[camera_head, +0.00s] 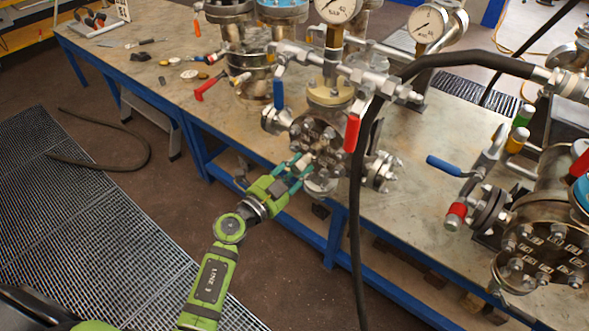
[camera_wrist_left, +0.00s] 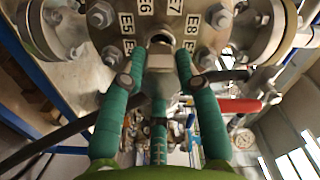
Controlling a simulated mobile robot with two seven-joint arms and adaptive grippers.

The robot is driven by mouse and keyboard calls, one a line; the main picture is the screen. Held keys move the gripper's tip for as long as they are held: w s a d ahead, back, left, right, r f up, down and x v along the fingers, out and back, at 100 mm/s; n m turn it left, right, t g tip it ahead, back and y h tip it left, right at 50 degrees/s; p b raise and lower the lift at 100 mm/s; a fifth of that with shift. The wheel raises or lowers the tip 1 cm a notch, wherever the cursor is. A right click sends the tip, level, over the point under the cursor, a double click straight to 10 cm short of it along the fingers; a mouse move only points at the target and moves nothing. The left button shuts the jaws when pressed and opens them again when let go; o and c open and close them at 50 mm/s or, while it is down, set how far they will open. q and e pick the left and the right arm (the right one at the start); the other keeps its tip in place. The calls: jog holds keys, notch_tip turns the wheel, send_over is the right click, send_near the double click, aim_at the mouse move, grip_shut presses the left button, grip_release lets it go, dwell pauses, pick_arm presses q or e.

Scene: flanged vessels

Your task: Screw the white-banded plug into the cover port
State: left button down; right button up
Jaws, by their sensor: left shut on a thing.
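My left gripper (camera_head: 298,168) has teal fingers and is at the front face of the middle vessel. In the left wrist view its fingertips (camera_wrist_left: 161,58) close around a short pale metal piece, the plug (camera_wrist_left: 160,85), which also shows as a whitish bit in the head view (camera_head: 304,165). The fingers hide much of it, and its white band is not clear. The bolted round cover (camera_wrist_left: 115,20), labelled E5 to E8, is straight ahead. A dark opening, the cover port (camera_wrist_left: 158,41), shows just beyond the plug. I cannot tell whether the plug touches it. My right gripper is not in view.
A red-handled valve (camera_head: 352,132) and a thick black hose (camera_head: 358,210) are just right of the gripper. A blue handle (camera_head: 278,94) stands above. Another flanged vessel (camera_head: 540,235) is at the right. The blue-framed table (camera_head: 215,115) has small loose parts at its left.

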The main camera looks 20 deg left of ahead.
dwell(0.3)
pick_arm(q)
jog(key=shift+p, duration=0.6)
dwell(0.5)
jog(key=shift+w, duration=0.15)
dwell(0.4)
jog(key=shift+x, duration=0.8)
jog(key=shift+d, duration=0.1)
